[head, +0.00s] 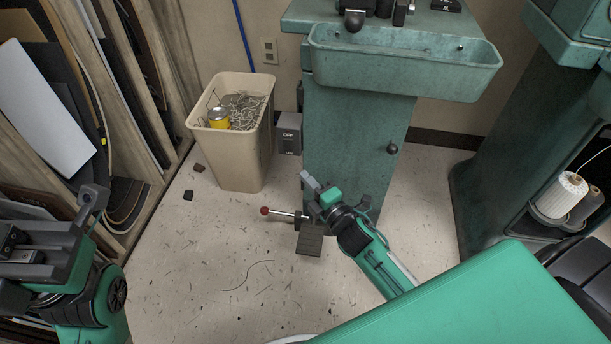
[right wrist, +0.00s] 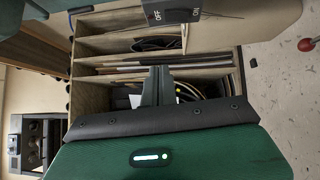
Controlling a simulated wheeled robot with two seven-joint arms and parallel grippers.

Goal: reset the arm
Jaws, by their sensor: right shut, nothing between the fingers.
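My right gripper (head: 308,181) is shut and empty in the head view, in front of the lower part of the green machine column (head: 355,150). In the right wrist view its fingers (right wrist: 157,84) are together with nothing between them. A grey OFF/ON switch box (head: 289,133) is on the column's left side, above and left of the right gripper; part of it also shows at the top of the right wrist view (right wrist: 172,12). My left gripper (head: 92,197) is at the left edge of the head view, partly cut off, and its jaw opening is unclear.
A red-knobbed lever (head: 265,211) and a dark pedal (head: 310,240) are close to my right gripper. A beige bin (head: 238,160) of scraps with a yellow can stands left of the column. Sheet racks (head: 125,100) line the left. Floor in the middle is mostly clear.

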